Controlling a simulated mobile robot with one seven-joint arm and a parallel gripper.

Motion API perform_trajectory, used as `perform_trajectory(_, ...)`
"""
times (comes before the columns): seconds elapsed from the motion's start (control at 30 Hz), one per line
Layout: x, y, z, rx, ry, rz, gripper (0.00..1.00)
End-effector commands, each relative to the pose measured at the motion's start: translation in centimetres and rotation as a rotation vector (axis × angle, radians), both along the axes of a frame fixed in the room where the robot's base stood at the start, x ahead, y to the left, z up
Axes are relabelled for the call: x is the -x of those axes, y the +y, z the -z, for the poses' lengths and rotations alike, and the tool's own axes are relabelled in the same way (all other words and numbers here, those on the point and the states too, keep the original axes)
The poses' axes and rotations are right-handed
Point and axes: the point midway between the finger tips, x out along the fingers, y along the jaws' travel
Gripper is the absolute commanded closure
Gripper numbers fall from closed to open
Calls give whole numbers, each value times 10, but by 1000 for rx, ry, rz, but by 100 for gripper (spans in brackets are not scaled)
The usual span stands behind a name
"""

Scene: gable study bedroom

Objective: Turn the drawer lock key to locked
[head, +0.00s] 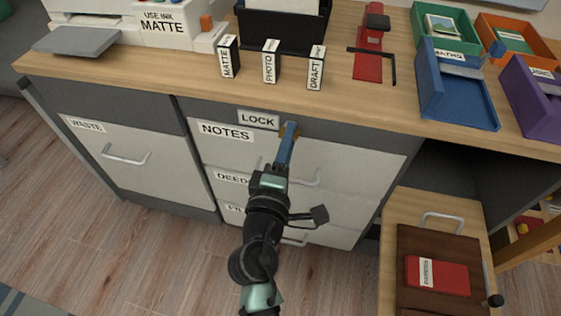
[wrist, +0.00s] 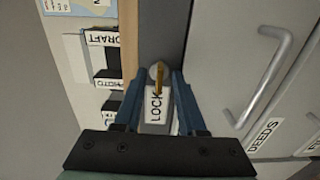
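A small gold key (wrist: 160,78) sits in a round grey lock (wrist: 153,71) on the dark strip above the NOTES drawer (head: 340,158). The LOCK label (head: 258,119) is just left of it, and also shows in the wrist view (wrist: 154,106). My gripper (head: 289,130) reaches up to the lock and hides most of the key in the head view. In the wrist view its blue fingers (wrist: 158,82) stand on either side of the key, with small gaps visible. Contact with the key cannot be made out. Whether the key's angle means locked or unlocked cannot be told.
The desk top (head: 190,83) overhangs just above the lock. The MATTE, PHOTO and DRAFT boxes (head: 271,62) and a red stapler-like tool (head: 369,50) stand near its edge. Drawer handles (head: 125,156) project from the fronts. A pulled-out tray (head: 393,220) is at the right.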

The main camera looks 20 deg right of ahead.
Motion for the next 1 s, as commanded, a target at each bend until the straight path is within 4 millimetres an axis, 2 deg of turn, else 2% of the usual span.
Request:
perform_trajectory(0.4, 67, 46, 1, -1, 4, -4, 60)
perform_trajectory(0.6, 92, 63, 1, -1, 3, -3, 60)
perform_trajectory(0.77, 101, 68, 0, -1, 2, -1, 60)
perform_trajectory(1.0, 102, 69, 0, -1, -1, 0, 60)
